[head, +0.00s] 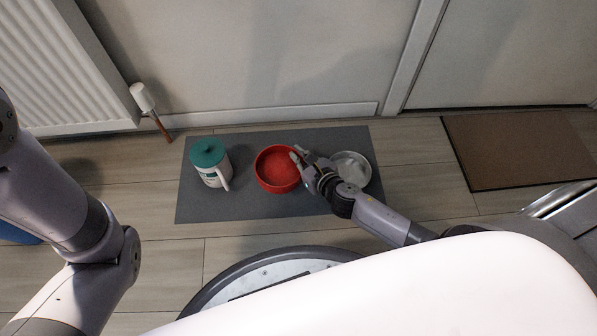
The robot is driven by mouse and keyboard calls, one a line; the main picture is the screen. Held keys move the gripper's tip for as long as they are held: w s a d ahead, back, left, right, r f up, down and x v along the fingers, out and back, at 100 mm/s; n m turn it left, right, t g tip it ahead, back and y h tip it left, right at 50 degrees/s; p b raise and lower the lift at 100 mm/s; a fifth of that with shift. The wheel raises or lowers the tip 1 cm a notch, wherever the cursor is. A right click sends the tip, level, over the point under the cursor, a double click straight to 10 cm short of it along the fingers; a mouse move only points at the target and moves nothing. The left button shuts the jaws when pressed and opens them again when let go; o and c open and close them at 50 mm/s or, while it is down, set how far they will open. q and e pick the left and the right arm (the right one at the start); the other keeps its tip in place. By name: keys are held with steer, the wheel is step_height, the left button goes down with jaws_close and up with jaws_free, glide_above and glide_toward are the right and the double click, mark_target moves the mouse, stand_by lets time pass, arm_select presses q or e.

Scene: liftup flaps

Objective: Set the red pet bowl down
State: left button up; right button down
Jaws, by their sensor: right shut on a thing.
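The red pet bowl (275,169) is at the middle of a dark grey mat (245,208) on the floor. I cannot tell whether it rests on the mat or is just above it. My right gripper (297,156) is shut on the bowl's right rim, its arm reaching in from the right. My left arm shows at the left edge, but its gripper is out of view.
A white jug with a teal lid (209,155) stands on the mat to the left. A grey bowl (353,167) lies to the right, partly behind my right gripper. A radiator (70,60), wall and brown doormat (520,150) surround the area.

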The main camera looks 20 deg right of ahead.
steer(key=shift+f+b, duration=1.95)
steer(key=shift+f, duration=0.6)
steer(key=shift+f, duration=0.2)
steer(key=c, duration=1.8)
jaws_free()
steer(key=shift+o, duration=0.2)
steer(key=shift+r, duration=0.1)
steer(key=shift+r, duration=0.15)
steer(key=p+v, duration=0.2)
steer(key=v, duration=1)
steer(key=shift+p, duration=0.35)
